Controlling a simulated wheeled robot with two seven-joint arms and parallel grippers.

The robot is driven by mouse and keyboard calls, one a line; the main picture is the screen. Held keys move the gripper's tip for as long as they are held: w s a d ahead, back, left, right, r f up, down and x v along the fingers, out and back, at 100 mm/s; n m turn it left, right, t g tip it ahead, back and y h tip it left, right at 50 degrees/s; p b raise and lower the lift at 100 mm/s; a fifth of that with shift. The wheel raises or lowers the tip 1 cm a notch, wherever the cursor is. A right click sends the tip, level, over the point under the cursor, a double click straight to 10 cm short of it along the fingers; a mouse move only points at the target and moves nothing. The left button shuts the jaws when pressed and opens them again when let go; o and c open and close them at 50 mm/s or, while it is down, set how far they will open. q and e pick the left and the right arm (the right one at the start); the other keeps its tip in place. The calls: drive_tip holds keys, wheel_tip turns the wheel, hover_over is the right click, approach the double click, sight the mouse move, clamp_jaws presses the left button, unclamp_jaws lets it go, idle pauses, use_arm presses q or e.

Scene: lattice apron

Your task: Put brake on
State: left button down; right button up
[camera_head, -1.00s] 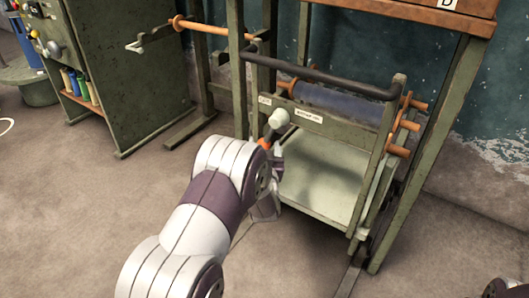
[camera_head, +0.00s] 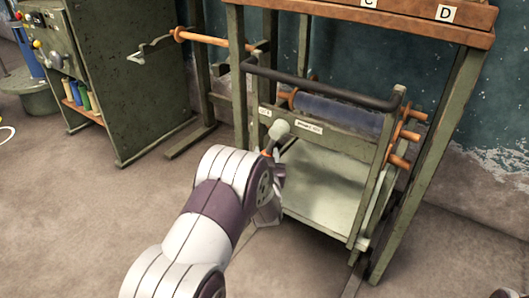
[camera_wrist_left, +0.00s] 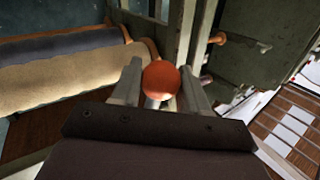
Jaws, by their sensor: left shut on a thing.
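A lever with a pale rounded end (camera_head: 279,129) stands at the front left of the green wooden frame, below two small white labels. An orange part (camera_head: 266,153) shows just below the pale end. In the left wrist view an orange ball knob (camera_wrist_left: 160,78) sits between the two grey fingers of my left gripper (camera_wrist_left: 162,90), which is shut on it. In the head view my left forearm hides most of that gripper (camera_head: 270,160). The labels' writing is too small to read surely. My right gripper is out of view.
A dark bar (camera_head: 320,86) crosses the frame above a blue-grey roller (camera_head: 340,114). Orange pegs (camera_head: 405,136) stick out at the right. A pale panel (camera_head: 325,185) fills the lower frame. A green cabinet (camera_head: 105,85) stands at the left, with bare floor between.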

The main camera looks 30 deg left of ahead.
use_arm(q)
drive_tip(key=d+n+g+h+p, duration=0.2)
drive_tip(key=d+n+p, duration=0.3)
drive_tip(key=p, duration=0.5)
drive_tip(key=shift+s+d+r+n+g+h, duration=0.25)
drive_tip(key=shift+d+n+g+h, duration=0.15)
drive_tip(key=shift+d+h, duration=0.5)
drive_tip(key=shift+f, duration=0.1)
drive_tip(key=c, duration=0.7)
unclamp_jaws()
drive_tip(key=shift+o, duration=0.2)
drive_tip(key=shift+d, duration=0.1)
drive_tip(key=p+v, duration=0.6)
drive_tip(key=v, duration=0.6)
drive_tip(key=shift+s+r, duration=0.25)
